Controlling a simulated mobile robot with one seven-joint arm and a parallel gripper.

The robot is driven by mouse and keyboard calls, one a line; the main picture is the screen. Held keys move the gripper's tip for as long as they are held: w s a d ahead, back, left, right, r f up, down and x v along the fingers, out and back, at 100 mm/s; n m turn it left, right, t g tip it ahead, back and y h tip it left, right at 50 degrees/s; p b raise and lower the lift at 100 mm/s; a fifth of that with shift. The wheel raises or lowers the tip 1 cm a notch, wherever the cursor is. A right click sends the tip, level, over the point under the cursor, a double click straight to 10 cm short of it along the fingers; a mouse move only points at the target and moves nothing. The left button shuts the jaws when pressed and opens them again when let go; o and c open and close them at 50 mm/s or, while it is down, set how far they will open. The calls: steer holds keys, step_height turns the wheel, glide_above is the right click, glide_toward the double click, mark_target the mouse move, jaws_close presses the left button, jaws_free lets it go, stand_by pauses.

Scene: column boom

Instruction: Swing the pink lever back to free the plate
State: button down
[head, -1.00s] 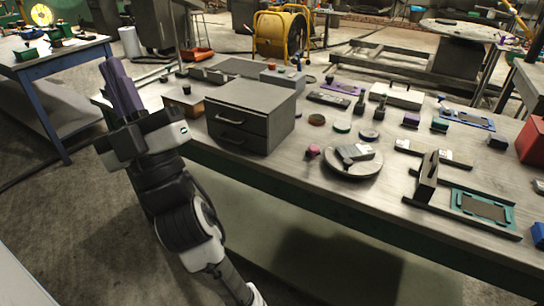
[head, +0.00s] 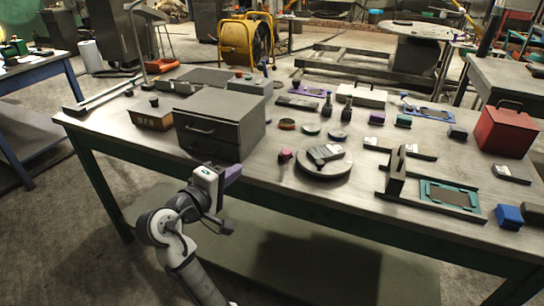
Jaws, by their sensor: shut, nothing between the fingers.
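A small pink piece (head: 284,156) stands on the bench at the left edge of a round grey disc (head: 322,172). It looks like the lever's knob, but its arm is too small to make out. A grey block-like part (head: 326,153) lies on top of the disc; I cannot tell whether it is the plate or how the lever bears on it. My gripper (head: 236,171), with purple fingers, is shut and empty. It is in front of the bench's near edge, left of the pink piece and apart from it.
A grey drawer cabinet (head: 214,122) stands left of the disc, behind my gripper. A teal frame (head: 450,194) with an upright grey piece (head: 396,172) is at right. A red toolbox (head: 503,132) stands farther right. Small pucks and posts lie behind the disc.

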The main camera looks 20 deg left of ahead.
stand_by(0.3)
steer(key=p, duration=0.2)
glide_toward(285, 152)
steer(key=w+a, duration=0.3)
steer(key=shift+w+a, duration=0.3)
steer(key=shift+a, duration=0.1)
steer(key=shift+w+d+f, duration=0.15)
steer(key=shift+w+d, duration=0.3)
steer(key=shift+d, duration=0.05)
steer(key=shift+w+d+f, duration=0.2)
steer(key=shift+w+d, duration=0.25)
steer(key=shift+w+d+f, duration=0.2)
steer(key=shift+w+d, duration=0.25)
steer(key=shift+d, duration=0.25)
steer(key=shift+d+p, duration=0.1)
steer(key=shift+p, duration=0.3)
steer(key=shift+d+n+y, duration=0.2)
steer(key=shift+n+y, duration=0.2)
steer(key=shift+y, duration=0.2)
